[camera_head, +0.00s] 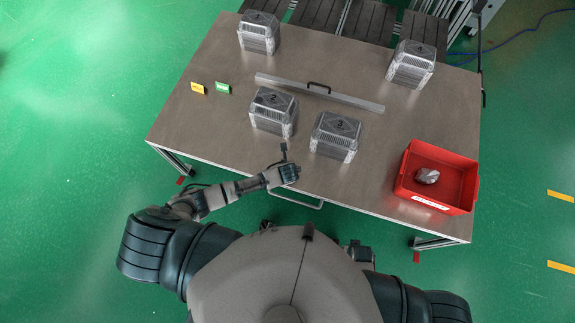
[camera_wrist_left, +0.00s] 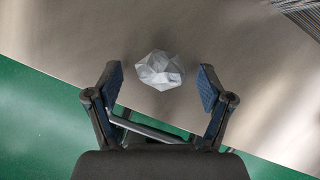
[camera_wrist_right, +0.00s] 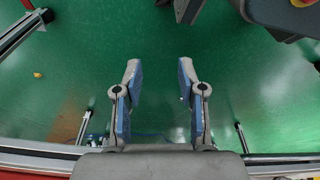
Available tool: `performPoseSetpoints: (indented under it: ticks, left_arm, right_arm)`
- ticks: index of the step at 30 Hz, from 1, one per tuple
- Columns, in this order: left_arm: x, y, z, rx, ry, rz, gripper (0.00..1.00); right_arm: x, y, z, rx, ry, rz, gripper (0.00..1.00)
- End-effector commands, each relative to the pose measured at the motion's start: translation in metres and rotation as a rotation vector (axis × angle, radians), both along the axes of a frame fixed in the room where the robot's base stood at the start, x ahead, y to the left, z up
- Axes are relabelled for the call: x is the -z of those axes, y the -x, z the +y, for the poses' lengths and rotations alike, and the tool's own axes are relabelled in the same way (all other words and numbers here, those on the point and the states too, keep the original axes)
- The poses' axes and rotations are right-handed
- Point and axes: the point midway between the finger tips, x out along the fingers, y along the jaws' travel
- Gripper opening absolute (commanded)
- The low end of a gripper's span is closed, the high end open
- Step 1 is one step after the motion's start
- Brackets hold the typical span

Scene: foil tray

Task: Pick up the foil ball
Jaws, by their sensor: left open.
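A crumpled, pale grey foil ball (camera_wrist_left: 160,70) lies on the brown table in the left wrist view. It appears between the fingertips of my left gripper (camera_wrist_left: 160,76), with a visible gap on both sides. My left gripper is open and holds nothing. In the head view, my left gripper (camera_head: 291,160) is over the table's near edge, and the ball there is mostly hidden or hard to make out. My right gripper (camera_wrist_right: 160,78) is open and empty in the right wrist view, with green floor beyond it. It cannot be made out in the head view.
A red bin (camera_head: 462,160) at the table's right holds a grey foil lump (camera_head: 428,176). Foil tray stacks (camera_head: 272,112) and (camera_head: 336,136) stand just beyond my left gripper. A metal bar with a black handle (camera_head: 330,95) lies behind them. The table's left front is clear.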

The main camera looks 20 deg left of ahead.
Motion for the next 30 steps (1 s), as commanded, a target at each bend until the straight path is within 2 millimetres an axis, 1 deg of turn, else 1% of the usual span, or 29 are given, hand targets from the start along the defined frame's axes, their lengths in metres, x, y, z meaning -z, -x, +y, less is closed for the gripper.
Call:
performPoseSetpoints:
  ticks: [1,2,3,5,6,13,20,22,24,26,29,30]
  left_arm:
    - [0.000,0.000,0.001,0.000,0.000,0.000,0.75]
    - [0.000,0.000,0.000,0.000,-0.001,0.000,0.68]
    - [0.000,0.000,-0.001,0.000,-0.002,0.001,0.58]
    - [0.000,0.000,-0.003,0.000,-0.005,0.001,0.43]
    - [-0.001,0.000,-0.004,-0.001,-0.007,0.001,0.33]
    - [-0.002,0.000,-0.010,0.000,-0.017,0.000,0.32]
    - [-0.004,0.000,-0.005,0.000,-0.008,0.000,0.32]
    - [-0.008,0.000,-0.003,0.000,-0.006,-0.001,0.32]
    - [-0.014,-0.001,-0.002,0.000,-0.004,-0.002,0.32]
    - [-0.022,-0.001,-0.001,0.001,-0.002,-0.002,0.32]
    - [-0.038,-0.002,-0.003,0.000,-0.004,-0.004,0.32]
    - [-0.040,0.004,-0.007,0.003,-0.004,0.001,0.32]
  right_arm:
    - [0.000,0.000,0.001,0.000,-0.001,0.000,0.40]
    - [0.000,0.000,0.001,0.000,-0.001,0.000,0.40]
    - [0.000,0.000,0.001,0.000,-0.003,0.000,0.40]
    - [0.002,0.000,0.000,0.000,-0.013,0.001,0.40]
    - [0.003,0.000,-0.003,-0.001,-0.011,0.003,0.40]
    - [0.003,0.001,-0.003,-0.001,-0.011,0.003,0.40]
    - [0.002,0.000,-0.006,-0.001,-0.006,0.000,0.40]
    - [0.002,0.000,-0.008,-0.002,-0.005,-0.004,0.40]
    - [0.011,0.004,-0.005,-0.002,-0.009,0.004,0.40]
    - [0.014,0.008,0.000,-0.002,-0.005,0.006,0.40]
    - [0.024,0.016,-0.002,-0.004,-0.005,0.012,0.40]
    - [0.028,0.019,-0.004,-0.004,-0.006,0.013,0.40]
